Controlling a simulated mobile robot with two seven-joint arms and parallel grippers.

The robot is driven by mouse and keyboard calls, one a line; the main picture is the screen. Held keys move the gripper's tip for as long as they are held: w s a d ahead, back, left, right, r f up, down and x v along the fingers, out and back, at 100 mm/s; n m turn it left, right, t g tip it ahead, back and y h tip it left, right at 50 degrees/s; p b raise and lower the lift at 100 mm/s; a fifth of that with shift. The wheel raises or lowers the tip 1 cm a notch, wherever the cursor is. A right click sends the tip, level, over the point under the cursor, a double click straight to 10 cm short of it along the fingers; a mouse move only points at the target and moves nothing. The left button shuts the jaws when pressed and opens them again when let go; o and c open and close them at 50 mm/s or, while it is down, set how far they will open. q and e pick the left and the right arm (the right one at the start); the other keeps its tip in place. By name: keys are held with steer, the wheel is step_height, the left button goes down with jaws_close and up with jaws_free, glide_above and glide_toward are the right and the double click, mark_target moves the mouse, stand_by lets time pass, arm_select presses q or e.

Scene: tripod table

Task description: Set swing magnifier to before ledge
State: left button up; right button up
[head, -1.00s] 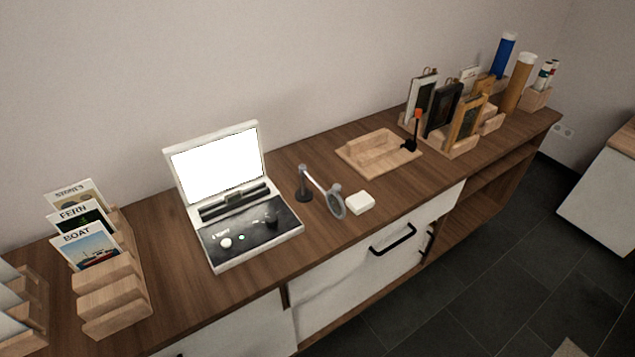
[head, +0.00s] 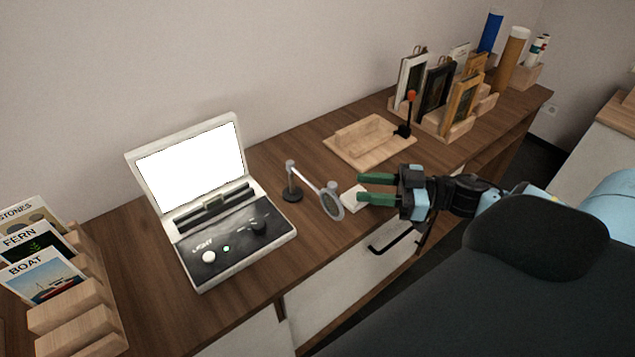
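The swing magnifier stands on the wooden counter, with a dark round base and post (head: 291,185), a light arm and a grey-rimmed round lens (head: 332,205) out to the front right. The light box (head: 212,200) with a lit white screen is left of it; a ledge (head: 213,206) runs below the screen. My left gripper is not in view.
A wooden board with a raised block (head: 370,140) lies behind the gripper, with an orange-tipped black lever (head: 409,110) beside it. Framed pictures stand in racks (head: 440,95) at the back right. Cards stand in a wooden holder (head: 75,318) at the left.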

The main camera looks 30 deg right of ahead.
mark_target(332, 184)
steer(key=shift+x, duration=3.85)
jaws_close()
